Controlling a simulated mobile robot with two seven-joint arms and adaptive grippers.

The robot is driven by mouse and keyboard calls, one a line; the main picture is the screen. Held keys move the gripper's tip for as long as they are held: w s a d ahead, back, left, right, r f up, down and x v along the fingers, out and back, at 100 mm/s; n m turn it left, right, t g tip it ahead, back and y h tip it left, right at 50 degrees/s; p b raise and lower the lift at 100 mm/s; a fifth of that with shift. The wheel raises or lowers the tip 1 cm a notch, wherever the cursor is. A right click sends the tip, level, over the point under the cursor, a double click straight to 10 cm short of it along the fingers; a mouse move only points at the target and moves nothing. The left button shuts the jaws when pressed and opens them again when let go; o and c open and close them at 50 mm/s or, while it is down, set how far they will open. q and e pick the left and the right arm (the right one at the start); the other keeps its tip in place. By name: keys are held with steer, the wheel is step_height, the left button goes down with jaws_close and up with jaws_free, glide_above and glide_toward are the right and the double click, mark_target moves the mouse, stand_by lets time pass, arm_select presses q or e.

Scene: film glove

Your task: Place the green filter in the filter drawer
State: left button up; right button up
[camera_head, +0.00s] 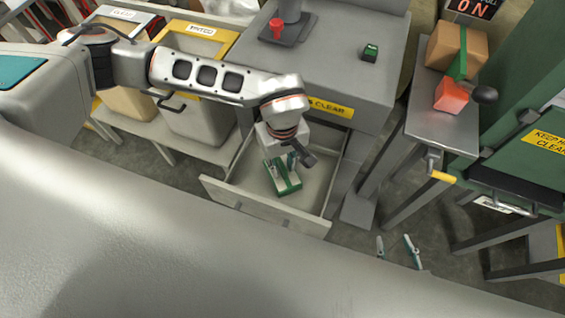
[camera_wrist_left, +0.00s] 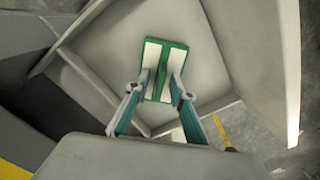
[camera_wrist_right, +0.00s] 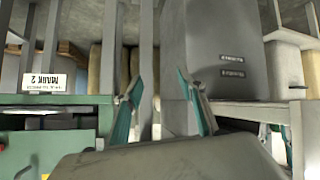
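The green filter (camera_head: 284,186), a green-framed plate with pale panels and a green middle bar, is inside the open filter drawer (camera_head: 317,221). It also shows in the left wrist view (camera_wrist_left: 168,44), with the drawer's bare grey floor (camera_wrist_left: 117,35) around it. My left gripper (camera_head: 284,166) points down into the drawer. In the left wrist view its fingers (camera_wrist_left: 162,80) stand apart, one on each side of the middle bar, close to the filter. I cannot tell whether they touch it. My right gripper (camera_head: 397,243) is open and empty, away from the drawer, with nothing between its fingers (camera_wrist_right: 163,98).
The drawer sticks out from a grey cabinet (camera_head: 340,75) with a red knob (camera_head: 277,29) and a small green block (camera_head: 370,53) on top. Bins (camera_head: 197,118) stand on the left. A side bench holds a cardboard box (camera_head: 440,45) and a red block (camera_head: 451,95). A green machine (camera_head: 520,150) stands right.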

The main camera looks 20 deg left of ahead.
mark_target(282, 164)
arm_select(q)
step_height(282, 164, up, 12)
steer(key=p, duration=0.1)
steer(key=shift+r+p, duration=0.2)
steer(key=shift+p, duration=0.2)
arm_select(e)
steer(key=shift+s+a+r, duration=0.2)
steer(key=shift+s+r, duration=0.1)
steer(key=shift+r, duration=0.1)
steer(key=shift+w+r, duration=0.2)
steer(key=shift+r, duration=0.05)
